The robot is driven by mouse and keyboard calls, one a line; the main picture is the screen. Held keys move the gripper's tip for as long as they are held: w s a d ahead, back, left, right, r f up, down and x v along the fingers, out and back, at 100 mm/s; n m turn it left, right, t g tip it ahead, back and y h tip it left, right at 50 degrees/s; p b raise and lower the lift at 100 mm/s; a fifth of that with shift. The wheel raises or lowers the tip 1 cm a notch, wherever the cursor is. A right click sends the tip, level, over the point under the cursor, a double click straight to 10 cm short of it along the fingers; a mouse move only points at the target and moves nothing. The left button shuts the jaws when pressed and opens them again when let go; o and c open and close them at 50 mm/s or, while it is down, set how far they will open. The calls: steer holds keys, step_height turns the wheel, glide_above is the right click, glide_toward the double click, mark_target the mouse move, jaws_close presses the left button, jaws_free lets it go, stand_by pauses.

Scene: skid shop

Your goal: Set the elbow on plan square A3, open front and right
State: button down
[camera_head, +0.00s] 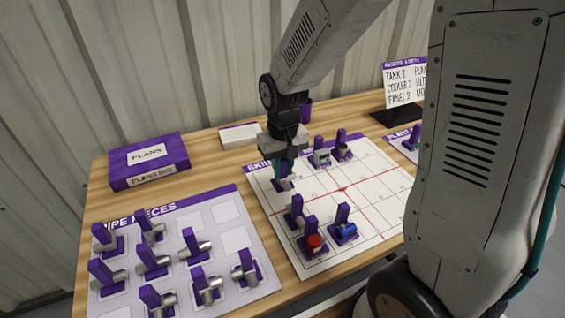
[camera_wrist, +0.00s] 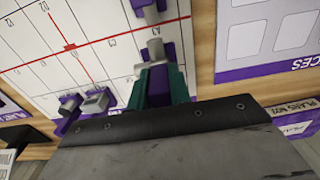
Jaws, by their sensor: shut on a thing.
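My gripper (camera_head: 285,172) is shut on the elbow (camera_head: 284,185), a grey pipe piece with a purple base and upright grip. It is over the left part of the white plan board (camera_head: 372,182), near the board's left edge. In the wrist view the green fingers (camera_wrist: 160,88) grip it, and the elbow's grey pipe (camera_wrist: 154,50) sticks out beyond them. The elbow is at or just above the board; I cannot tell if it touches. The fingers and wrist hide much of it, and the square label under it is not readable.
On the board, a piece with grey pipe (camera_head: 297,211), a red-topped piece (camera_head: 313,242) and a blue piece (camera_head: 344,226) stand nearer me; two grey pieces (camera_head: 321,155) stand at the back. The pipe pieces sheet (camera_head: 234,238) lies left. A purple plans box (camera_head: 149,163) is behind it.

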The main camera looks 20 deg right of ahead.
mark_target(283, 177)
steer(key=shift+f, duration=0.25)
steer(key=shift+f, duration=1.65)
steer(key=shift+f, duration=0.7)
steer(key=c, duration=1.2)
jaws_free()
steer(key=shift+r, duration=0.2)
steer(key=shift+r, duration=0.4)
steer(key=shift+r, duration=0.15)
steer(key=shift+r, duration=3.35)
